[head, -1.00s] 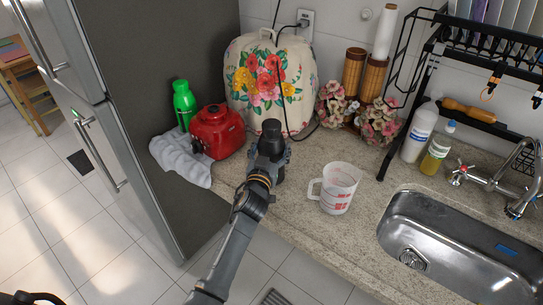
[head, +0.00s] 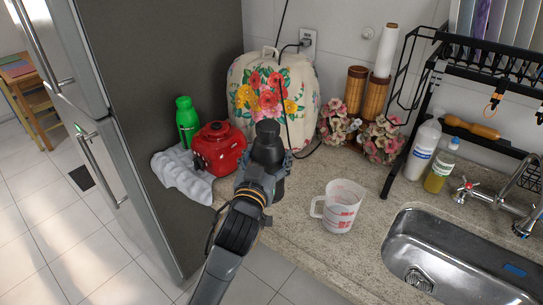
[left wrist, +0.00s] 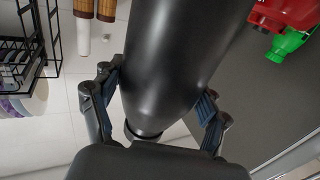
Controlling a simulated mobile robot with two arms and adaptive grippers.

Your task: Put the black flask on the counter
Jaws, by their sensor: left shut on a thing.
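The black flask (head: 267,150) is upright over the counter (head: 300,218), in front of the flowered appliance cover and right of the red pot. My left gripper (head: 262,180) is shut around its body. In the left wrist view the flask (left wrist: 175,60) fills the middle, between the two fingers of my left gripper (left wrist: 160,105). My right gripper is not in view.
A measuring cup (head: 341,207) stands right of the flask, with the sink (head: 452,285) beyond it. The red pot (head: 218,150), green bottle (head: 187,122) and grey cloth (head: 182,177) are on the left. The flowered cover (head: 270,90) stands behind. Bare counter lies around the cup.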

